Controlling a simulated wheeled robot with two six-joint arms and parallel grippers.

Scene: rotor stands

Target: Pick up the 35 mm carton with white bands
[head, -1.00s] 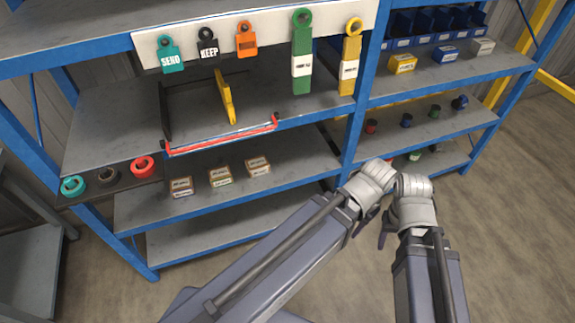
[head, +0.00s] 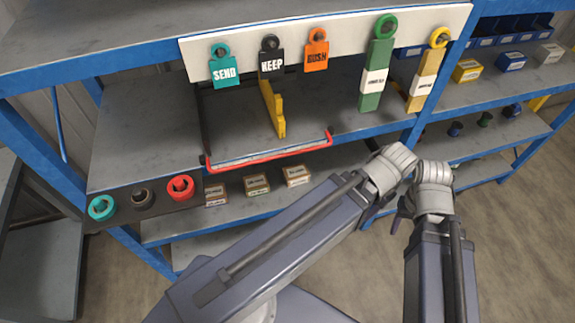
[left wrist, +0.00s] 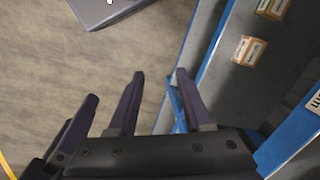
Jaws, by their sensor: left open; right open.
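Three small brown cartons with pale labels stand in a row on a lower shelf in the head view: a left carton (head: 215,194), a middle carton (head: 256,185) and a right carton (head: 296,176). The print is too small to tell which is the 35 mm one. Two cartons also show in the left wrist view, one whole (left wrist: 250,50) and one cut by the top edge (left wrist: 273,9). My left gripper (left wrist: 160,72) is open and empty, over floor and shelf edge, apart from the cartons. My right gripper (head: 400,213) is open, right of the cartons, partly hidden by its arm.
A red-edged tray (head: 270,153) with a yellow upright (head: 274,110) sits on the shelf above. Teal (head: 102,207), dark (head: 143,198) and red (head: 181,187) rings lie at left. Floor at right is clear.

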